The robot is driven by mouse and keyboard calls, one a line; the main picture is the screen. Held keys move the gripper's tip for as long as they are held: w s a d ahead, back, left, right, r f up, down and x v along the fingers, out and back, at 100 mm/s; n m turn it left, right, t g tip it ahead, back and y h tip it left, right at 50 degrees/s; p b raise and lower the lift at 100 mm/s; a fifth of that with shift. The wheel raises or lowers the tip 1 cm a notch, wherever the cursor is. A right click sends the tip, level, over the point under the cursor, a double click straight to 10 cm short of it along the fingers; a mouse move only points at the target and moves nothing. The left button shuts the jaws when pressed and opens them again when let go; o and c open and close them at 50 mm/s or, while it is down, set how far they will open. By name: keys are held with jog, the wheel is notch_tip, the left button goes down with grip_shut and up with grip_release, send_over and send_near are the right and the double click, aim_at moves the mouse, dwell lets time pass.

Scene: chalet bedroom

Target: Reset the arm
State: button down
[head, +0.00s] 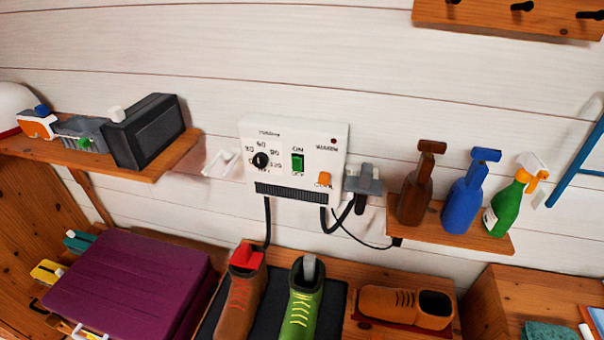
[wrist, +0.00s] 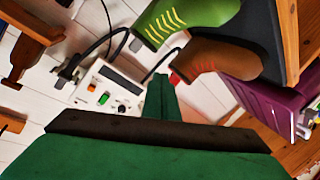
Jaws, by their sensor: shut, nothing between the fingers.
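My gripper (wrist: 160,82) shows in the wrist view as narrow green fingers beyond a dark bar and a wide green body. The fingers are together with nothing held between them. They point toward the white wall, beside the white control box (wrist: 106,90) and the brown boot (wrist: 205,56). I cannot tell the exact gap to either. My arm and gripper do not show in the head view.
The head view shows the control box (head: 292,163) on the wall above boots (head: 302,305) on a dark mat. A shelf with spray bottles (head: 465,195) is right, a shelf with a black box (head: 145,130) left. A purple case (head: 130,285) stands lower left.

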jog(key=s+d+m, duration=0.4)
jog(key=s+m, duration=0.3)
jog(key=s, duration=0.8)
jog(key=shift+s+f+h, duration=0.3)
jog(key=shift+f+h, duration=0.1)
jog(key=shift+w, duration=0.1)
dwell(0.6)
